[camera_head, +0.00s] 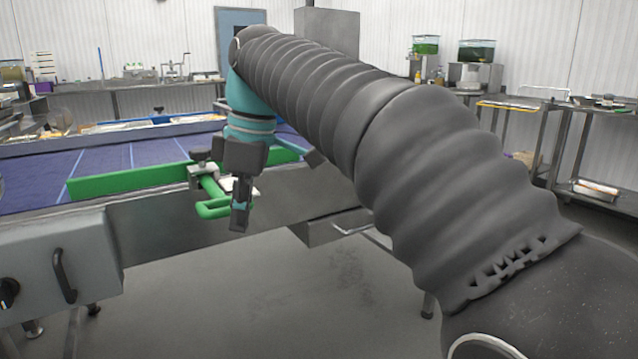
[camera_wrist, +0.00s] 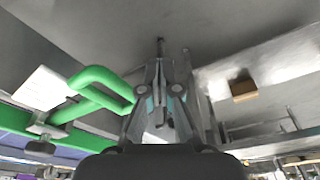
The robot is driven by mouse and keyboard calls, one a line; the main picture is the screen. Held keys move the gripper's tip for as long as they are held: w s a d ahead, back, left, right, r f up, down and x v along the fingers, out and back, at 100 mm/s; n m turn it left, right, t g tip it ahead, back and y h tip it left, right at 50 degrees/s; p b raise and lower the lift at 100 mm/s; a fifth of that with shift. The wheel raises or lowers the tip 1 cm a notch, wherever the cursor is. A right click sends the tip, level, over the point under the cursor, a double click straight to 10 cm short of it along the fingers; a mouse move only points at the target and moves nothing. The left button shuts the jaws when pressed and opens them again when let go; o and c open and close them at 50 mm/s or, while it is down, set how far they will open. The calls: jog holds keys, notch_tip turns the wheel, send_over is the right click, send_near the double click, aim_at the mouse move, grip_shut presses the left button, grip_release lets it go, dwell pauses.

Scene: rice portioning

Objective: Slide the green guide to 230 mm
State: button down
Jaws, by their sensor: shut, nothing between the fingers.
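The green guide (camera_head: 130,181) is a long green rail along the near edge of the blue conveyor belt (camera_head: 40,180). Its green looped handle (camera_head: 213,209) sticks out over the near side of the conveyor, by a dark clamp knob (camera_head: 203,156) and a small white plate. My gripper (camera_head: 239,222) points down right beside the handle, on its right in the head view. In the wrist view the handle (camera_wrist: 92,88) lies just left of my gripper (camera_wrist: 160,125). The fingers are closed together with nothing between them. I cannot tell whether they touch the handle. No scale markings are readable.
A grey control box (camera_head: 60,268) with a black handle and knob stands at the conveyor's near left. Steel benches with equipment line the back and right walls. The floor (camera_head: 290,290) in front of the conveyor is clear.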

jog(key=shift+w+a+p, duration=0.45)
jog(key=shift+w+p, duration=0.25)
jog(key=shift+w, duration=0.05)
jog(key=shift+w+a+p, duration=0.45)
jog(key=shift+w+p, duration=0.2)
jog(key=shift+w, duration=0.05)
dwell(2.3)
notch_tip(320, 180, up, 8)
jog(key=s+d+p, duration=0.1)
jog(key=s, duration=0.1)
jog(key=shift+s+d, duration=0.25)
jog(key=shift+d, duration=0.05)
dwell(1.0)
jog(key=s+d+f+m+t, duration=0.2)
jog(key=d+f+m, duration=0.25)
jog(key=d, duration=0.45)
jog(key=s+d+f+m+t+h, duration=0.1)
jog(key=s+d+f+m, duration=0.6)
jog(key=d+f, duration=0.2)
jog(key=s+d+f+m+t+h, duration=0.1)
jog(key=s+d+f+m+t, duration=0.1)
jog(key=s+d+f+m, duration=0.4)
jog(key=d+f, duration=0.3)
jog(key=f, duration=0.3)
jog(key=shift+s+d+f+m+t, duration=0.15)
jog(key=shift+s+d+m+t, duration=0.15)
jog(key=shift+s+m, duration=0.05)
